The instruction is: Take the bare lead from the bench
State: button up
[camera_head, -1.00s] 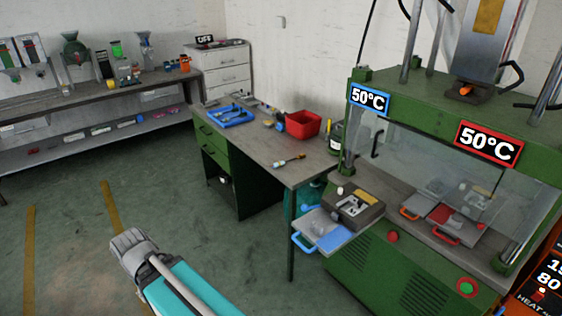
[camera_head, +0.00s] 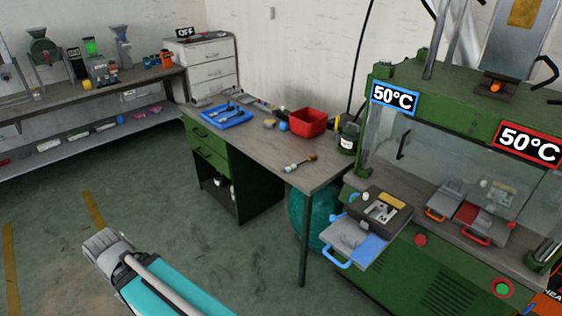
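The bench (camera_head: 255,147) is a grey-topped table with green drawers in the middle of the view. A blue tray (camera_head: 228,124) at its far left end holds several thin dark and pale pieces, too small to make out. A small item with a pale end and a brownish end (camera_head: 300,163) lies alone near the bench's front right edge. I cannot tell which of these, if any, is the bare lead. Part of my teal arm with a grey end shows at the lower left, over the floor and away from the bench. My gripper's fingers are not in view.
A red bin (camera_head: 308,122) and a dark bottle (camera_head: 348,137) stand at the bench's back right. A green press (camera_head: 440,105) with 50°C signs stands at the right, its blue-handled mould plate (camera_head: 358,240) sticking out. Open floor (camera_head: 110,190) lies left of the bench.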

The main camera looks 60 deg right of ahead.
aim_at(290, 167)
jog(key=z, duration=0.05)
jog(key=i, duration=2.5)
jog(key=z, duration=2.5)
